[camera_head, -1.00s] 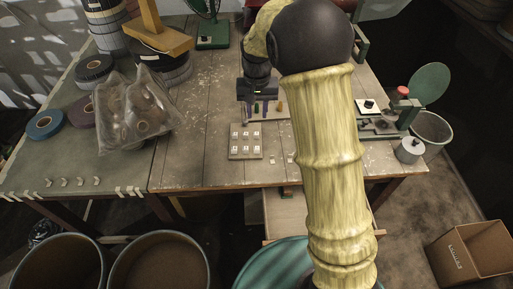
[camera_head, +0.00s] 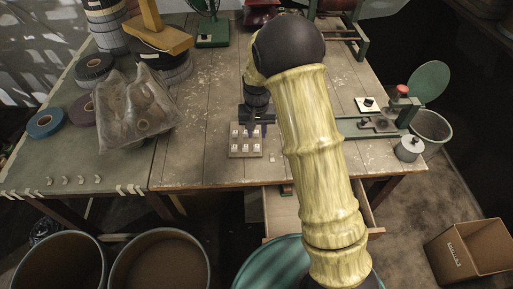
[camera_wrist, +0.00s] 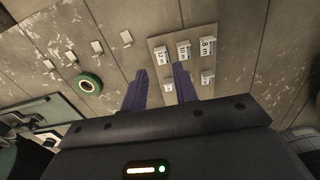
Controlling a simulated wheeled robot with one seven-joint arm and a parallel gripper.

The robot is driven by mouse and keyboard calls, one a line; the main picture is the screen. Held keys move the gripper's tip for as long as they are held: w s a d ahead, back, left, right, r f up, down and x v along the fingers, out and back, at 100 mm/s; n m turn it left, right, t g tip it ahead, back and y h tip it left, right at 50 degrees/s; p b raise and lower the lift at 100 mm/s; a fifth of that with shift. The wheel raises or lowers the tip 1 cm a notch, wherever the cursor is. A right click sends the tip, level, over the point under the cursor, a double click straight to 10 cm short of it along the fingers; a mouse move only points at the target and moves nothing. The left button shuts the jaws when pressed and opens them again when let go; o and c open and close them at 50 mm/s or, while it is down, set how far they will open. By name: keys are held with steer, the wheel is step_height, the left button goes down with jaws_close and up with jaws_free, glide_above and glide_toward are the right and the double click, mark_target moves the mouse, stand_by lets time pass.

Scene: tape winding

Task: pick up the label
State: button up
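A small board (camera_head: 237,153) holding several white labels sits near the front edge of the table. In the wrist view the board (camera_wrist: 174,41) shows labels printed "12 m" (camera_wrist: 160,57), "10 m" (camera_wrist: 183,50) and "8 m" (camera_wrist: 208,47), with more labels nearer my fingers.
Loose white pieces (camera_wrist: 96,47) lie beside the board, near a green-ringed roll (camera_wrist: 90,84). A clear bag (camera_head: 138,115) and tape rolls (camera_head: 45,124) are on the left. A green device (camera_head: 360,127) stands on the right. An open drawer (camera_head: 279,206) is below the table edge.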

mark_target(256, 145)
steer(key=shift+f, duration=1)
step_height(256, 145, down, 5)
steer(key=shift+s+a+f+p, duration=0.1)
steer(key=shift+s+p, duration=0.05)
steer(key=shift+p, duration=0.35)
steer(key=shift+c, duration=0.4)
jaws_close()
